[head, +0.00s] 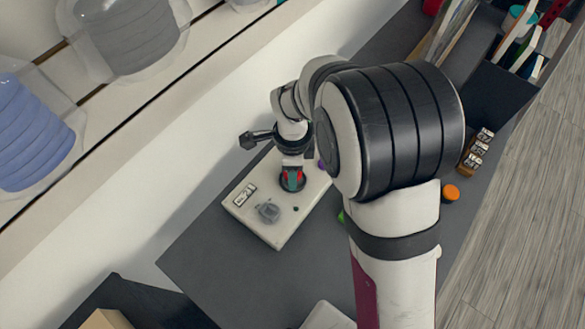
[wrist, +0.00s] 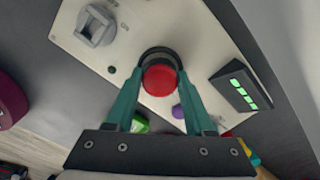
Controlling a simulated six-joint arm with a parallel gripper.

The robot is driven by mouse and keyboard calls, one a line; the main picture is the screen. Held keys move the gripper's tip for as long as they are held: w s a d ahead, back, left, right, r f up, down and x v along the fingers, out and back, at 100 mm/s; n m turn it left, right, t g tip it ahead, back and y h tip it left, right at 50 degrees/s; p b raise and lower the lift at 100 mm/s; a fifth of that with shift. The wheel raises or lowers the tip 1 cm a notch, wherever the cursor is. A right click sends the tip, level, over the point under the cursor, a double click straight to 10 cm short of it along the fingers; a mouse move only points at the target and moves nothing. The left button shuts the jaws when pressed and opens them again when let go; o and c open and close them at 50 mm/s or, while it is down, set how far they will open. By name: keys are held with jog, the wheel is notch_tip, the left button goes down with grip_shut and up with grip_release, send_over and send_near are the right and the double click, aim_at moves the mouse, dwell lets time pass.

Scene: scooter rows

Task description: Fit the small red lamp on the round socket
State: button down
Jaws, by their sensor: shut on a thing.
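The small red lamp (wrist: 160,80) sits between the teal fingertips of my gripper (wrist: 160,84) in the wrist view. My gripper is shut on it. In the head view my gripper (head: 292,177) points down at the panel, with a little of the red lamp (head: 299,175) showing beside a finger. The round socket (wrist: 157,53) is a black ring on the pale control panel (wrist: 195,25). The lamp overlaps the ring's near side in the wrist view. I cannot tell whether it is seated or held just above. The fingers partly cover the socket (head: 284,187) in the head view.
The panel carries a grey knob (head: 268,212) and a green-lit display (wrist: 238,88). A purple piece (wrist: 177,111) and a green piece (wrist: 139,125) lie near the panel. An orange cylinder (head: 451,193) stands at the right. The grey tabletop (head: 215,265) in front is clear.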

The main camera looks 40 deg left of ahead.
jog(key=shift+f, duration=0.35)
dwell(0.6)
grip_release()
jog(key=shift+r, duration=0.1)
jog(key=shift+r, duration=2.9)
